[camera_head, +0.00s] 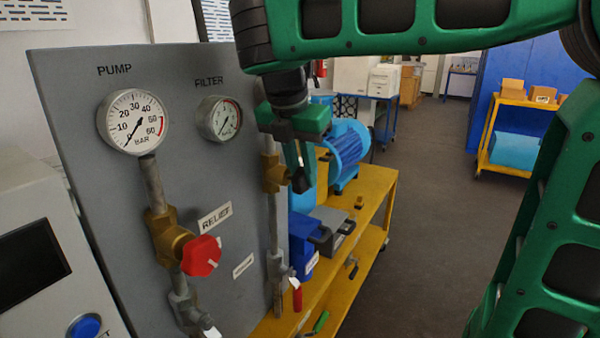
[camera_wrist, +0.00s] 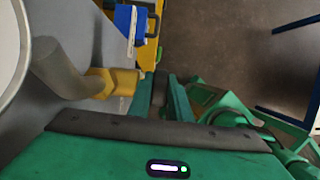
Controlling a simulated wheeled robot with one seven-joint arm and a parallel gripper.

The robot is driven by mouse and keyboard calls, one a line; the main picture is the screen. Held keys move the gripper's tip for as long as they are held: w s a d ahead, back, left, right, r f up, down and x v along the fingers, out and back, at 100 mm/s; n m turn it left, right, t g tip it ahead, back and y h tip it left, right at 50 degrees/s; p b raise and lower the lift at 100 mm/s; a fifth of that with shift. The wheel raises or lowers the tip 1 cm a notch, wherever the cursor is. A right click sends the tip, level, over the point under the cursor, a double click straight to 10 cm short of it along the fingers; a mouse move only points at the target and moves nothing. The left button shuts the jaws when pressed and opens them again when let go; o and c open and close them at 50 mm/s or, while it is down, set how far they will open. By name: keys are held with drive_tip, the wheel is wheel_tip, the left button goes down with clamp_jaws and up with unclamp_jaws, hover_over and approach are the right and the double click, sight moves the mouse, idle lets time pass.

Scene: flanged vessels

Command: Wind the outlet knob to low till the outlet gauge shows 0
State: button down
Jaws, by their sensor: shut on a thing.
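My gripper (camera_head: 300,178) points down at the right edge of the grey panel, beside a brass valve (camera_head: 275,176) on the right-hand pipe. It is shut on a small dark knob, taken as the outlet knob, which its fingers mostly hide. In the wrist view, my gripper (camera_wrist: 165,92) is just right of the brass valve (camera_wrist: 112,82). A round gauge edge (camera_wrist: 14,60) shows at the far left of that view, its face unreadable. The outlet gauge's dial is hidden behind my arm in the head view, so its reading cannot be told.
The PUMP gauge (camera_head: 133,121) and FILTER gauge (camera_head: 220,118) are on the panel (camera_head: 75,85). A red relief knob (camera_head: 201,256) projects lower left. A yellow bench (camera_head: 372,190) with a blue motor (camera_head: 347,150) stands behind. Open floor (camera_head: 430,200) lies to the right.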

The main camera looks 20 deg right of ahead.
drive_tip(key=t+h, duration=0.1)
drive_tip(key=h, duration=0.1)
drive_tip(key=a+t+h, duration=0.1)
drive_tip(key=t+h, duration=0.1)
drive_tip(key=shift+s, duration=0.2)
drive_tip(key=shift+t+h, duration=0.3)
idle(0.4)
drive_tip(key=c, duration=1.9)
unclamp_jaws()
drive_tip(key=shift+s, duration=0.1)
